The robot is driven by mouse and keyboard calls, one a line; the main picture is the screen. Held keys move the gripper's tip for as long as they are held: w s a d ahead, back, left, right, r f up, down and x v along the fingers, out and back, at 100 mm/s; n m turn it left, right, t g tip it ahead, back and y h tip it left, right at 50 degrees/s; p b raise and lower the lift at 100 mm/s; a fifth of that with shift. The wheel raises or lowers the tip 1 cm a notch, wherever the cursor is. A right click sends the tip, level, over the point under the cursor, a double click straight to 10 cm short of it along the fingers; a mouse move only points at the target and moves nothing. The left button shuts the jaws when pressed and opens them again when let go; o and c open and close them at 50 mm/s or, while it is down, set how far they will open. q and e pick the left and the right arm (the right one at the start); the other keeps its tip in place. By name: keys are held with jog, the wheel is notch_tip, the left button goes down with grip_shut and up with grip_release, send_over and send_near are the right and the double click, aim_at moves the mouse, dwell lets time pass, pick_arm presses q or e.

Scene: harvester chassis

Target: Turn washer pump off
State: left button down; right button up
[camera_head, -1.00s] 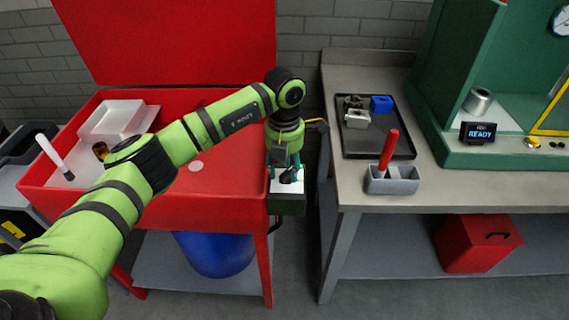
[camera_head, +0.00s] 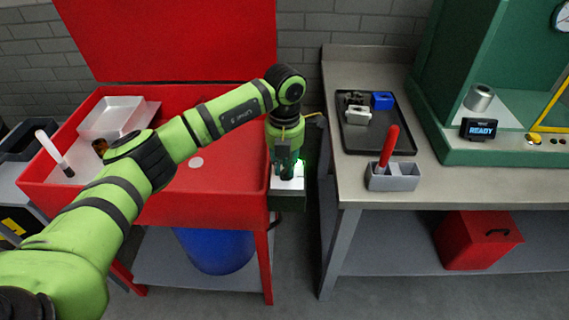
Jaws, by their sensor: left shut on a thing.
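The red parts washer (camera_head: 225,205) stands at the left with its lid up. A small dark switch box (camera_head: 288,201) with a pale, lit top is fixed at the washer's right front corner. My left gripper (camera_head: 287,176) points down at the top of this box, its fingers closed on the small switch there. The switch itself is mostly hidden by the fingers. A green glow shows beside the fingertips. My right gripper is not in view.
A white tray (camera_head: 113,118) and a brush (camera_head: 52,150) lie in the washer basin. A grey workbench (camera_head: 450,198) at the right holds a black tray (camera_head: 378,146), a grey holder (camera_head: 393,183) with a red-handled tool, and a green machine (camera_head: 500,152). A gap separates washer and bench.

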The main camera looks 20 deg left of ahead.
aim_at(285, 169)
pick_arm(q)
jog(key=n, duration=0.3)
jog(key=shift+s+b, duration=0.1)
jog(key=shift+b, duration=0.2)
jog(key=shift+d+n, duration=0.15)
jog(key=shift+n, duration=1.45)
jog(key=c, duration=1.1)
grip_release()
notch_tip(285, 169, up, 12)
